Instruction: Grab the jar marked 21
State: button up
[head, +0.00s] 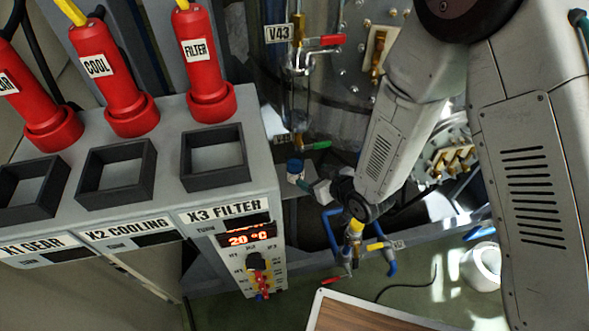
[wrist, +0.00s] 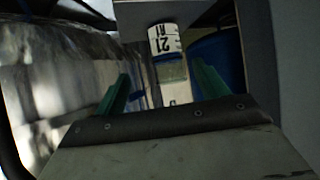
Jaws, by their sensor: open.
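In the head view a small jar with a blue cap (head: 295,166) stands right of the grey console, close to the end of my arm. Its label cannot be read there, and my fingers are hard to make out.
The grey console (head: 262,190) with red-handled plugs (head: 210,75) stands at the left. A metal vessel (head: 340,90) with valves is behind. Blue-handled pipework (head: 330,230) lies below my wrist. In the wrist view a blue object (wrist: 215,60) sits behind the right finger.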

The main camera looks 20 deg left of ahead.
aim_at(300, 163)
jog(key=shift+w+a+r+t+y, duration=0.25)
jog(key=shift+a+r+y, duration=0.15)
jog(key=shift+r, duration=0.2)
jog(key=shift+w+a+r+t+y, duration=0.15)
jog(key=shift+a+r+t+y, duration=0.15)
jog(key=shift+r, duration=0.3)
jog(key=x, duration=0.7)
jog(key=shift+s+a+f, duration=0.1)
jog(key=shift+a+f, duration=0.05)
jog(key=shift+a, duration=0.35)
jog(key=c, duration=1.3)
